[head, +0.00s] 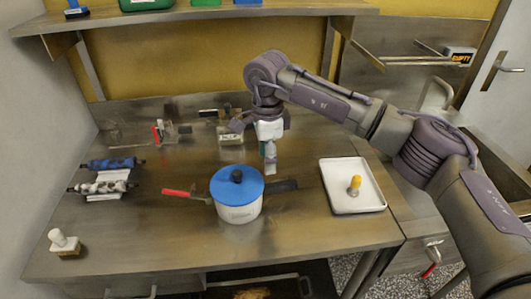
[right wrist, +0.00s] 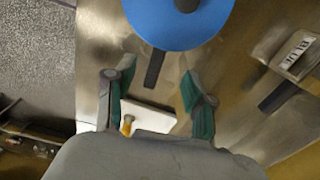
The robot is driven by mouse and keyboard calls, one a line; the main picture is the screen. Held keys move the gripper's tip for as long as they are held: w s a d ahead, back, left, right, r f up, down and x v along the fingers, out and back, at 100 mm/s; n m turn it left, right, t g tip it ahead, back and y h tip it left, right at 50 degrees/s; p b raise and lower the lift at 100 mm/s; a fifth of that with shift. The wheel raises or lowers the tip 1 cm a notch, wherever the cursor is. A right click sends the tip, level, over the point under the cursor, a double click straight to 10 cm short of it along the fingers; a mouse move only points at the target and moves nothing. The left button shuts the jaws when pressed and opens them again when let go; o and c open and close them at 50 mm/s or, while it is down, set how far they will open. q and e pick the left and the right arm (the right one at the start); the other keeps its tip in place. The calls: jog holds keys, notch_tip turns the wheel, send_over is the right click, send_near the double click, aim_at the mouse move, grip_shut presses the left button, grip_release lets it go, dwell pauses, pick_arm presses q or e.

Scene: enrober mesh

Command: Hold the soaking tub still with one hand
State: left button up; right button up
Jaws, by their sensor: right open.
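A white round tub (head: 238,212) with a blue lid (head: 225,184) and black knob stands upright near the middle of the steel bench. Its blue lid also shows at the top of the right wrist view (right wrist: 165,28). A dark handle (head: 281,186) points right from the tub, and a red handle (head: 180,193) points left. My right gripper (head: 270,160) is above the bench, behind and right of the tub in the head view. It is open and empty, apart from the tub. In the wrist view its fingers (right wrist: 157,82) are spread, with the dark handle beyond them. My left gripper is out of view.
A white tray (head: 341,202) with a yellow-topped item (head: 354,185) lies to the right. Two patterned rollers (head: 110,164) and a white-knobbed block (head: 65,243) are on the left. Small tools lie at the back, under a shelf (head: 200,17). The front middle bench is clear.

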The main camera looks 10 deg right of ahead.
aim_at(267, 186)
notch_tip(267, 186, down, 11)
dwell(0.4)
grip_shut()
dwell(0.7)
